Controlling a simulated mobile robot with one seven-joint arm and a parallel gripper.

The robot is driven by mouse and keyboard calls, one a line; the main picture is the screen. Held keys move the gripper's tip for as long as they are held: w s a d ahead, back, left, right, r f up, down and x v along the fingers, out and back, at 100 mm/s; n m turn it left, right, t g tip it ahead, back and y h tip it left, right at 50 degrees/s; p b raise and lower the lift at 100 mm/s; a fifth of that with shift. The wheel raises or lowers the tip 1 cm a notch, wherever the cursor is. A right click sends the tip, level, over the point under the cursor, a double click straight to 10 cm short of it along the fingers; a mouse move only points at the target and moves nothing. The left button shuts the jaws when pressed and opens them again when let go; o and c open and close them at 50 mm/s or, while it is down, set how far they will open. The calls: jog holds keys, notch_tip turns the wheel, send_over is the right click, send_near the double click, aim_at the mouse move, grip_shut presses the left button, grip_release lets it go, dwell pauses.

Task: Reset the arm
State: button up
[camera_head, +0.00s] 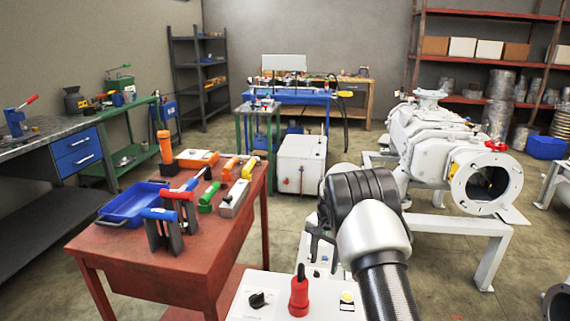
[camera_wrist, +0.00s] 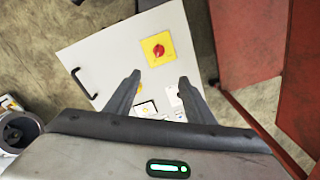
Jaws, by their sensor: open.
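My gripper (camera_wrist: 160,95) shows in the wrist view with its two dark fingers apart and nothing between them. It points down over a white cabinet panel (camera_wrist: 105,55) with a black handle and a red knob on a yellow plate (camera_wrist: 158,49). In the head view my arm rises at the lower middle, and the fingers (camera_head: 318,243) show only in part beside the dark wrist joint. The arm is right of the red table (camera_head: 150,255) and left of the large white vacuum machine (camera_head: 440,140).
The red table holds a blue tray (camera_head: 130,205), scrapers and other tools. A white control box (camera_head: 325,297) with a red-handled lever (camera_head: 299,293) and a black knob stands at the front. A white cabinet (camera_head: 301,163) stands farther back. Concrete floor is open between table and machine.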

jog(key=s+r+n+t, duration=0.1)
jog(key=s+r+n, duration=0.1)
jog(key=s+r, duration=0.85)
jog(key=s+r+n+t, duration=0.2)
jog(key=s+r, duration=0.3)
jog(key=r, duration=1.1)
jog(key=s+r+n+t, duration=0.2)
jog(key=s+n, duration=0.2)
jog(key=s, duration=2)
notch_tip(320, 180, up, 24)
jog(key=p, duration=2.3)
jog(key=shift+p, duration=0.35)
